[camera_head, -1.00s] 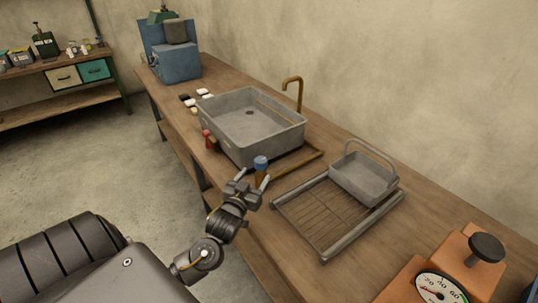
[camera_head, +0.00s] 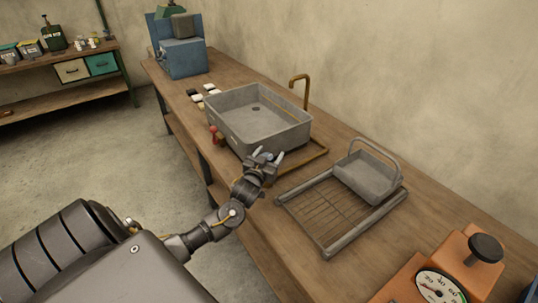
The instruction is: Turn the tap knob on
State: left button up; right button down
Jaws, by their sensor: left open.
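A grey sink (camera_head: 236,132) stands on the wooden bench with a brass spout (camera_head: 305,90) behind it. A red knob (camera_head: 213,131) sticks out at the sink's front left. My left gripper (camera_head: 268,156) is open at the sink's front right corner, with its fingers pointing toward the sink. The blue-topped knob there is mostly hidden by the gripper; only a hint of blue shows between the fingers. I cannot tell whether the fingers touch it. My right gripper is not in view.
A drying rack (camera_head: 320,222) with a grey basket (camera_head: 368,178) lies right of my gripper. An orange scale (camera_head: 445,270) stands at the front right. Small black and white blocks (camera_head: 204,92) and a blue machine (camera_head: 183,57) are further back.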

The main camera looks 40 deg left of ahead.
pick_arm(q)
jog(key=shift+c, duration=0.2)
jog(key=c, duration=0.9)
